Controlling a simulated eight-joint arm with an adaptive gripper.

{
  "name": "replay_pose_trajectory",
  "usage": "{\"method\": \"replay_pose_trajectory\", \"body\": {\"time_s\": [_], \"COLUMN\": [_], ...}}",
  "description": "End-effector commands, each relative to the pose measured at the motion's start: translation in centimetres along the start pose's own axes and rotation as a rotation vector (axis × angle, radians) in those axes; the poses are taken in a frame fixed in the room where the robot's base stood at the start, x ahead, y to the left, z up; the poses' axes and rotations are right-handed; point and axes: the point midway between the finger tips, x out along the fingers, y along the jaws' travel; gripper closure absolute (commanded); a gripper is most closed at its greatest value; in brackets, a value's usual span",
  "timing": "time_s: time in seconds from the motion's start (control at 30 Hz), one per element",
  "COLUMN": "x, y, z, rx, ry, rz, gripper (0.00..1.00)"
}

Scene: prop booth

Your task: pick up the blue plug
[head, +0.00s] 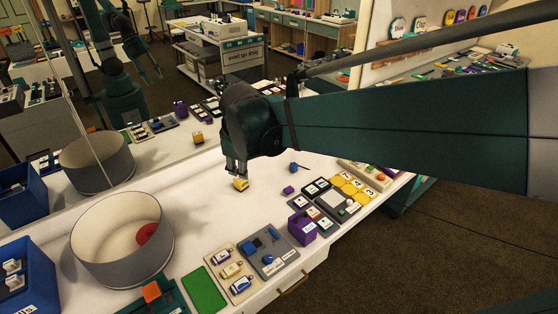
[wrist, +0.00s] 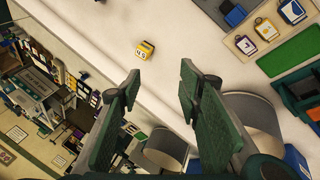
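A small blue piece with a dark tip (head: 293,168) lies on the white table to the right of my gripper; it may be the blue plug. Other blue pieces (head: 249,247) sit on a grey board (head: 284,262) at the front, and one blue piece (wrist: 235,16) shows at the top of the wrist view. I cannot tell for sure which one is the plug. My gripper (head: 236,170) points down above the table, close to a yellow block (head: 241,185). In the wrist view my gripper (wrist: 159,82) has its fingers wide apart with nothing between them; the yellow block (wrist: 144,50) lies beyond them.
A large grey round bin (head: 88,262) with a red item inside stands at the left, beside a blue box (head: 30,285). A green mat (head: 204,290), a purple box (head: 302,228) and several small boards line the front edge. A mirror behind the table repeats these things.

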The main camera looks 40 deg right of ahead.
Motion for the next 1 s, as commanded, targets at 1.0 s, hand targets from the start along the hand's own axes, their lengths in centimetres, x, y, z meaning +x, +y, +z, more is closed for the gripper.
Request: {"method": "replay_pose_trajectory", "body": {"time_s": [1.0], "x": [14.3], "y": [14.8], "z": [2.4], "rx": [-0.543], "ry": [-0.215], "rz": [-0.069], "gripper": [0.65]}}
